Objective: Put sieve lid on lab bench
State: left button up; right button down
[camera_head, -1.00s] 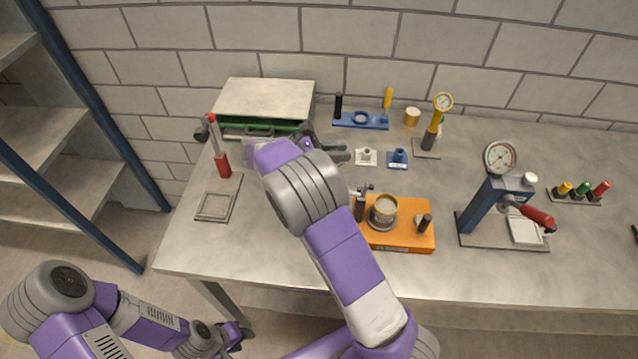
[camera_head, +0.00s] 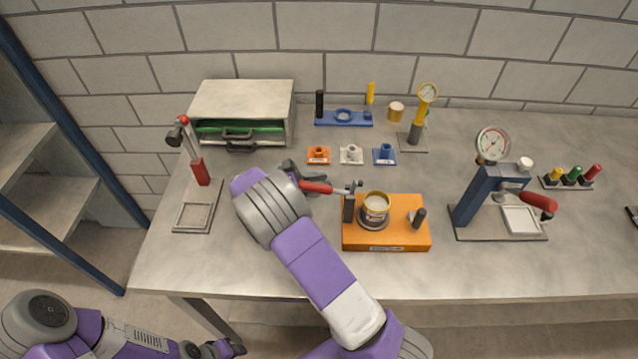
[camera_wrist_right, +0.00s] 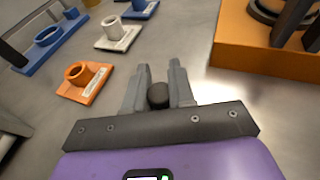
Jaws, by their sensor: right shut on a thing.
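A round can (camera_head: 376,209) with a yellowish rim and a pale round top stands on the orange base (camera_head: 388,240) on the lab bench (camera_head: 270,270). I cannot tell whether the pale top is the sieve lid. My right gripper (camera_head: 302,181) is left of the orange base, at the red handle (camera_head: 316,187) of a metal clamp lever reaching toward the base. In the right wrist view, my right gripper (camera_wrist_right: 158,82) is shut on a dark round end, likely the handle's. My left gripper (camera_head: 228,348) is low at the left, cut off by the picture's edge.
Orange (camera_head: 318,155), white (camera_head: 351,154) and blue (camera_head: 384,154) small fittings stand behind the right gripper. A metal box (camera_head: 243,98) is at the back left, a red-handled press (camera_head: 200,172) at left, and a gauge press (camera_head: 480,195) at right.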

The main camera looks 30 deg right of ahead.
jog(key=shift+f, duration=0.2)
jog(key=c, duration=1)
grip_release()
jog(key=shift+o, duration=0.2)
jog(key=shift+a+r, duration=0.2)
jog(key=shift+r, duration=0.05)
jog(key=p+v, duration=0.2)
jog(key=v, duration=0.9)
jog(key=shift+w+a, duration=0.1)
jog(key=shift+a, duration=0.2)
